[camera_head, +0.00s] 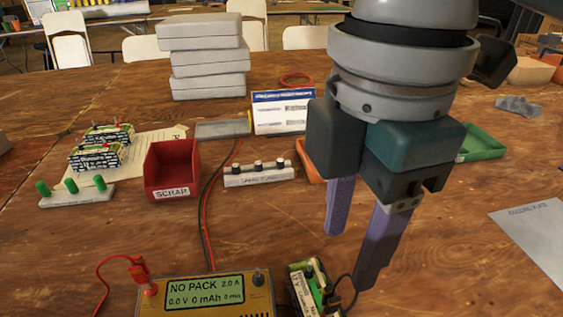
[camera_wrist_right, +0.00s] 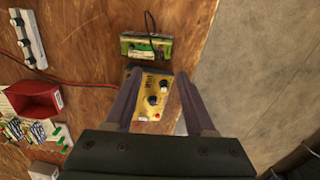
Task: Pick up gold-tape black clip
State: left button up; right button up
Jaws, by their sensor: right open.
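No gold-tape black clip can be made out clearly. A black lead (camera_head: 346,286) curves beside the green-and-black battery pack (camera_head: 303,290) at the front edge; the pack (camera_wrist_right: 146,47) and a looped black lead (camera_wrist_right: 149,27) also show in the wrist view. My right gripper (camera_head: 350,258) is open and empty, its purple fingers pointing down above the table, behind and right of the pack in the head view. In the wrist view its fingers (camera_wrist_right: 160,75) straddle part of the yellow charger (camera_wrist_right: 155,100). My left gripper is not in view.
The charger (camera_head: 205,296) reads NO PACK, with a red clip (camera_head: 138,272) at its left post. A red scrap bin (camera_head: 172,170), a white post strip (camera_head: 258,173) and stacked grey cases (camera_head: 205,60) stand behind. A grey plate (camera_head: 535,240) lies right. Bare table lies between.

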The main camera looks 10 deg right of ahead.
jog(key=b, duration=0.1)
send_over(333, 292)
jog(key=f, duration=0.4)
jog(key=shift+s+f, duration=0.2)
jog(key=shift+f, duration=0.1)
notch_tip(333, 292, down, 5)
jog(key=shift+w+f+b, duration=0.1)
jog(key=shift+w+b, duration=0.05)
jog(key=shift+b, duration=0.6)
jog(key=shift+c, duration=0.2)
grip_shut()
